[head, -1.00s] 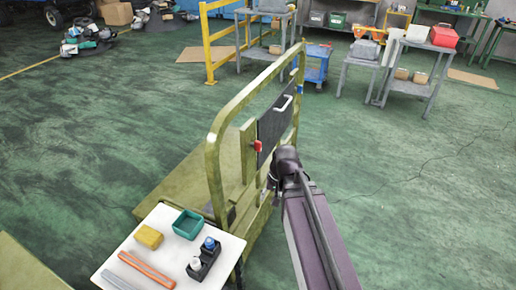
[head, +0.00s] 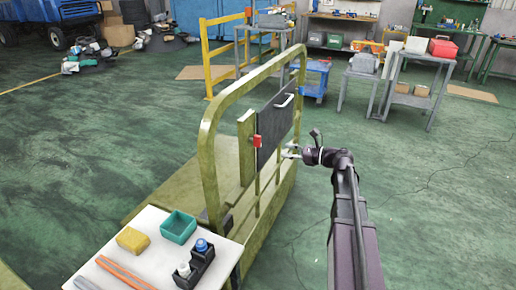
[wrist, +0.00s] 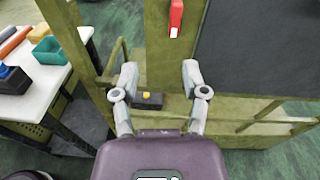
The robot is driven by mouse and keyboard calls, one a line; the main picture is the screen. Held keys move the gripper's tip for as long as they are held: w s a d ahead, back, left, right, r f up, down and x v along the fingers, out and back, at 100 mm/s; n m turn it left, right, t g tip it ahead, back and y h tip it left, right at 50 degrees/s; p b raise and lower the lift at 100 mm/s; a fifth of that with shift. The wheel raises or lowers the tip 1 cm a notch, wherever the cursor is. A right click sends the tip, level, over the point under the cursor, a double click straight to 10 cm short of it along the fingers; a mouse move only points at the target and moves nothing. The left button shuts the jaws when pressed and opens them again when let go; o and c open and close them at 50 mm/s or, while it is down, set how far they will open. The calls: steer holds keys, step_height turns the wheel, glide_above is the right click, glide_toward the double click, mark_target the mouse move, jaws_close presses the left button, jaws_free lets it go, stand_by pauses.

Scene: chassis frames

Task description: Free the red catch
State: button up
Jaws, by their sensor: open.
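The red catch (head: 257,141) sits at the left edge of a dark panel (head: 275,130) on an olive-green frame (head: 210,165). In the wrist view the red catch (wrist: 175,16) is at the top, just right of centre, pointing down with a pale lower tip. My gripper (head: 291,152) is to the right of the panel's lower part in the head view. In the wrist view my gripper (wrist: 159,72) has its two fingers spread and nothing between them. The catch lies beyond the fingertips and apart from them. A white handle (head: 283,102) is on the panel.
A white table (head: 150,222) at lower left holds a green bin (head: 178,227), a yellow block (head: 131,240) and a black holder (head: 195,267). A black box with a yellow button (wrist: 147,98) shows low on the frame. The floor to the right is clear.

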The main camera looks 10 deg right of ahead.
mark_target(258, 147)
steer(key=shift+w+d+r+m+t+y, duration=0.15)
steer(key=shift+w+d+r+m+t, duration=0.1)
steer(key=shift+d+m, duration=0.2)
steer(key=shift+w+d+r+m+t+y, duration=0.15)
steer(key=shift+d+m+t, duration=0.15)
steer(key=shift+d, duration=0.25)
steer(key=shift+x, duration=6.85)
steer(key=shift+f, duration=0.15)
jaws_close()
